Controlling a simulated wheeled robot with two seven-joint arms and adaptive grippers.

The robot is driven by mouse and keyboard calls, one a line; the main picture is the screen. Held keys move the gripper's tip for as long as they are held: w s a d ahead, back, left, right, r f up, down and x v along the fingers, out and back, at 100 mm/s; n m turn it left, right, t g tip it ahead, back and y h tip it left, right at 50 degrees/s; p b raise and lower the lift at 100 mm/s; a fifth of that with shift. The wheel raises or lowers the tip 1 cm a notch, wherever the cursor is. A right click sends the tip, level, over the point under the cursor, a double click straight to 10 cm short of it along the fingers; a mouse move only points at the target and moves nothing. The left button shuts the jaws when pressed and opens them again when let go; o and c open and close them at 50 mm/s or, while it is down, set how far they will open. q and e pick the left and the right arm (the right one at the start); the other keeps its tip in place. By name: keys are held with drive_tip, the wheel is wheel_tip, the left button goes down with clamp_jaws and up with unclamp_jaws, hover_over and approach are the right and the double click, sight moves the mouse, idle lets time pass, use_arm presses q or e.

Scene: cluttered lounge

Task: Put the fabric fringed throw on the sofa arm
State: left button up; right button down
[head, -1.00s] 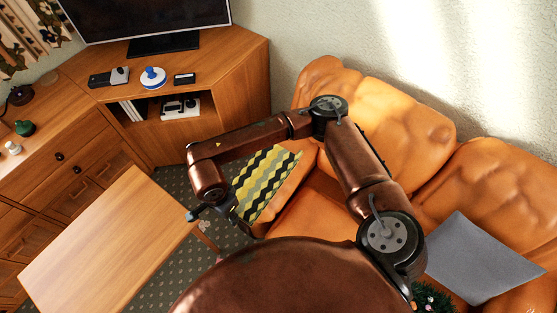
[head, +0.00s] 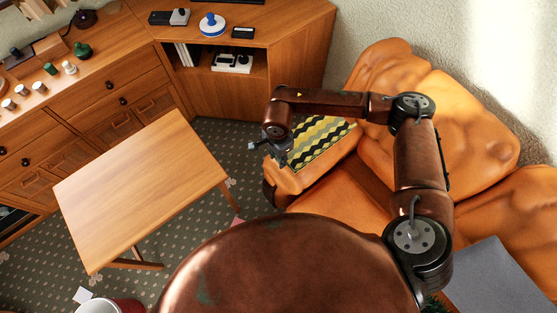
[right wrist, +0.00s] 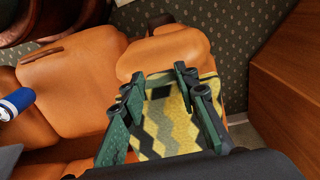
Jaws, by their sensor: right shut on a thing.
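The fringed throw (head: 326,138), yellow, grey and black in zigzags, lies over the orange sofa arm (head: 291,184) at the sofa's near left end. My right gripper (head: 277,154) is at the throw's left end, low over the arm. In the right wrist view the throw (right wrist: 178,130) shows between my right gripper's green fingers (right wrist: 158,100), which are shut on it. Orange upholstery (right wrist: 160,52) shows beyond the throw. The fringe cannot be made out. My forearm hides part of the throw's far edge in the head view. My left gripper is not in view.
A wooden coffee table (head: 140,185) stands left of the sofa arm, with a strip of patterned carpet between. A wooden TV cabinet (head: 300,75) stands behind. A grey cushion (head: 492,275) lies on the sofa at right. A blue-and-white cylinder (right wrist: 15,103) shows in the wrist view.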

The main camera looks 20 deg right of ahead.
drive_tip(key=f, duration=0.4)
drive_tip(key=shift+w+d+b, duration=0.2)
drive_tip(key=shift+d+b, duration=0.05)
drive_tip(key=shift+b, duration=0.15)
drive_tip(key=c, duration=1.5)
unclamp_jaws()
drive_tip(key=shift+r, duration=0.1)
drive_tip(key=shift+r, duration=0.1)
wheel_tip(320, 180, up, 12)
drive_tip(key=shift+f+p, duration=0.1)
drive_tip(key=shift+p, duration=1.05)
